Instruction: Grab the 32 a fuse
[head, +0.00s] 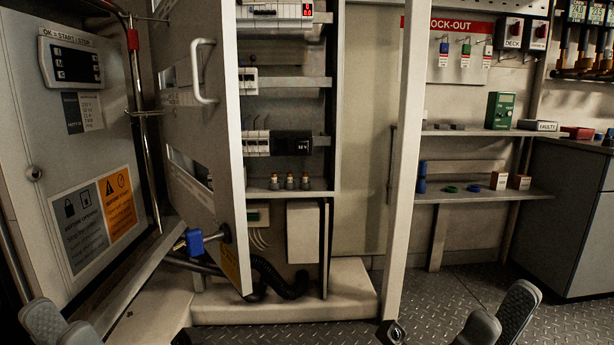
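No label reading 32 A is legible, so I cannot tell which item is the 32 A fuse. Small dark pieces (458,127) lie on the upper wall shelf (480,133). Two small white-and-brown boxes (498,181) stand on the lower shelf (470,197). The open cabinet (287,84) holds rows of white modules (256,143) and several brass-topped fittings (289,182). My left gripper (62,328) is at the bottom left, fingers apart and empty. My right gripper (498,322) is at the bottom right, fingers apart and empty. Both are well apart from the shelves and cabinet.
A pale post (404,160) stands between cabinet and shelves. A grey counter (570,205) is at the right. Metal floor (455,290) before the shelves is clear.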

